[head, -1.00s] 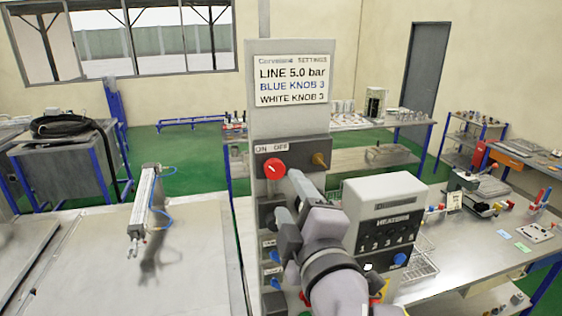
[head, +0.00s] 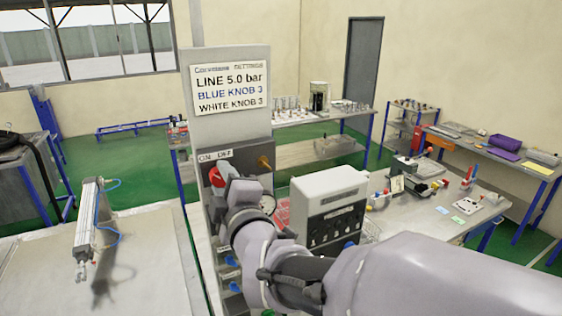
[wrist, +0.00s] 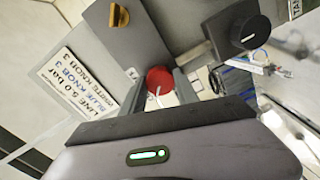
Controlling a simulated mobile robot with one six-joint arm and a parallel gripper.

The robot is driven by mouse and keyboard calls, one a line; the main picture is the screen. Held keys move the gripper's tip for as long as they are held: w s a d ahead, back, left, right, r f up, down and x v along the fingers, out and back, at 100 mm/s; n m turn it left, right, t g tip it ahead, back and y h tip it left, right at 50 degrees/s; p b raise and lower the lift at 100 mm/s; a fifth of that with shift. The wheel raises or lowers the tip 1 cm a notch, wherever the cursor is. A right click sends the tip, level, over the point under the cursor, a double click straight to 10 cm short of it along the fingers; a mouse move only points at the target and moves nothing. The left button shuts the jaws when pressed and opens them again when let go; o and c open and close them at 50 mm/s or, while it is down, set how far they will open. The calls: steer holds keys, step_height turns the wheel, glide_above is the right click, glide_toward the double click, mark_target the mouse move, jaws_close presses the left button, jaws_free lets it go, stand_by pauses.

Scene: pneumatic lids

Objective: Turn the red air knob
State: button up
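The red air knob (head: 216,176) is on the grey panel's dark plate, under the ON and OFF labels. My gripper (head: 221,183) is at the knob and covers part of it in the head view. In the wrist view the red knob (wrist: 160,78) lies between my two fingers (wrist: 162,88), one on each side. Its white pointer line shows. The gap between the fingers is about as wide as the knob. I cannot tell whether they touch it.
A brass fitting (head: 264,163) is right of the knob. A gauge (head: 268,203) and blue knobs (head: 232,262) are below, close to my arm. The grey heater box (head: 328,190) stands to the right. A cylinder (head: 88,225) is over the bench at left.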

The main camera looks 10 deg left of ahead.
jaws_close()
steer(key=shift+f+b, duration=0.1)
steer(key=shift+b, duration=0.4)
steer(key=m+b, duration=0.2)
steer(key=b, duration=0.1)
steer(key=shift+f+b, duration=0.2)
steer(key=shift+b, duration=0.2)
steer(key=m+b, duration=0.1)
steer(key=b, duration=0.2)
steer(key=shift+m, duration=0.4)
steer(key=m+b, duration=0.4)
steer(key=b, duration=0.2)
steer(key=shift+r, duration=0.15)
steer(key=m+b, duration=0.4)
steer(key=m, duration=0.1)
steer(key=shift+r, duration=0.2)
steer(key=m+b, duration=0.1)
steer(key=m, duration=0.3)
steer(key=shift+r+m, duration=0.15)
steer(key=shift+m, duration=0.25)
